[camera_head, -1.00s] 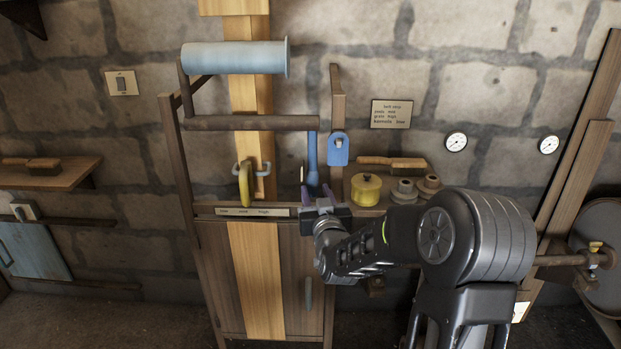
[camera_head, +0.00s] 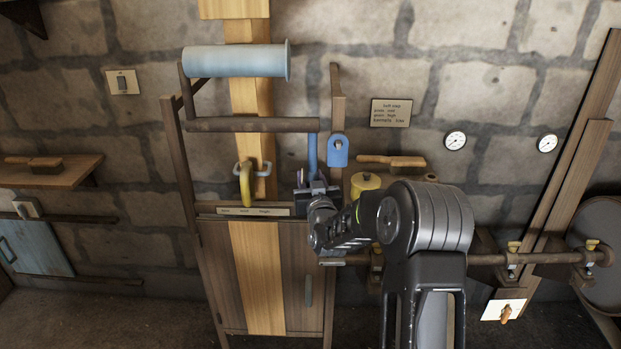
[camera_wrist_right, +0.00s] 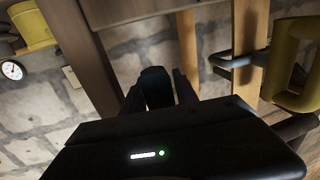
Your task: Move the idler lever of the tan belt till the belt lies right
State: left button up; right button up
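The tan belt (camera_head: 258,275) runs upright down the cabinet front and past the pale blue roller (camera_head: 235,61). A blue lever (camera_head: 312,150) hangs from the right end of a dark crossbar. My right gripper (camera_head: 315,182) is at the lever's lower end, to the right of the belt. In the right wrist view, a dark blue part (camera_wrist_right: 157,88) of the lever lies between the gripper's fingers (camera_wrist_right: 158,95). I cannot tell whether they press on it. The belt also shows in the right wrist view (camera_wrist_right: 250,55). My left gripper is not in view.
A yellow handle (camera_head: 246,186) hangs in front of the belt. A lettered strip (camera_head: 252,211) lies along the ledge. A blue tag (camera_head: 338,151), a yellow tin (camera_head: 362,186) and a brush (camera_head: 392,161) are to the lever's right. The wall bears a small sign (camera_head: 391,113).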

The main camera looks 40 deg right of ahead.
grip_shut()
dwell(1.2)
